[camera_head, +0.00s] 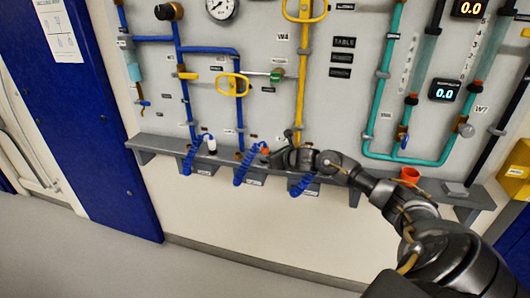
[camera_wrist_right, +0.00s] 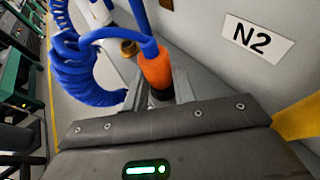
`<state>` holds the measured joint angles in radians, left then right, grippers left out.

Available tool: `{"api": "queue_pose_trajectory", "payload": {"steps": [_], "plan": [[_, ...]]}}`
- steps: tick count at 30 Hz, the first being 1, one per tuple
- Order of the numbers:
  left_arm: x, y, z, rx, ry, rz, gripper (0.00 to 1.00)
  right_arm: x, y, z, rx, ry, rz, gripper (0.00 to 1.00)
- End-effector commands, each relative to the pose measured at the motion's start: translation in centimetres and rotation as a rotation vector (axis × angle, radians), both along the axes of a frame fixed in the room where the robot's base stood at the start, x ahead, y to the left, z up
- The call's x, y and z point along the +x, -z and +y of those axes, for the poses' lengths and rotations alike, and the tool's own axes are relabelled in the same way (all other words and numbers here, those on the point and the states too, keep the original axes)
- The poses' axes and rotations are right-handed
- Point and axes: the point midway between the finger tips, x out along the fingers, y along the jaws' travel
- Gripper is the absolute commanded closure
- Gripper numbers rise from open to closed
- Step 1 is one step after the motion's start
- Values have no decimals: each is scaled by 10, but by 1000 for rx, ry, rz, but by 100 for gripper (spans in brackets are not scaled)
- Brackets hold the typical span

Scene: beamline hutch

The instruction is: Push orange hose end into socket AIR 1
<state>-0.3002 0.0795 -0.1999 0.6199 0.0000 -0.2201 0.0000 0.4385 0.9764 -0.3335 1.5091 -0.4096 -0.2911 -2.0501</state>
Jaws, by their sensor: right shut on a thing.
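The orange hose end (camera_wrist_right: 157,70) sits on a blue coiled hose (camera_wrist_right: 82,65) in the right wrist view, with its dark tip pointing down between my fingers. In the head view the orange end (camera_head: 265,150) is small, at the shelf just left of my right gripper (camera_head: 276,157). My right gripper (camera_wrist_right: 160,92) is shut on the orange hose end. A brass fitting (camera_wrist_right: 130,47) stands behind and left of it, apart from it. I cannot read an AIR 1 label, so I cannot tell which socket that is. My left gripper is not in view.
A grey shelf (camera_head: 226,157) runs along the wall panel. A white-ended blue hose (camera_head: 210,143) stands left and an orange cup (camera_head: 409,175) right. An N2 label (camera_wrist_right: 259,40) is beside the hose end. A yellow pipe (camera_head: 301,80) rises above my gripper. The floor is clear.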

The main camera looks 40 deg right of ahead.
Motion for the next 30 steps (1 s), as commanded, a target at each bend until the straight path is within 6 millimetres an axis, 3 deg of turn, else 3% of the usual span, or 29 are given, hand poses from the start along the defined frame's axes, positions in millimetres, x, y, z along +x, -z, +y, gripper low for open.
{"api": "queue_pose_trajectory", "payload": {"steps": [30], "plan": [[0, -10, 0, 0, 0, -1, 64, 0, -20, 0, -1, 0, -2, 100]]}}
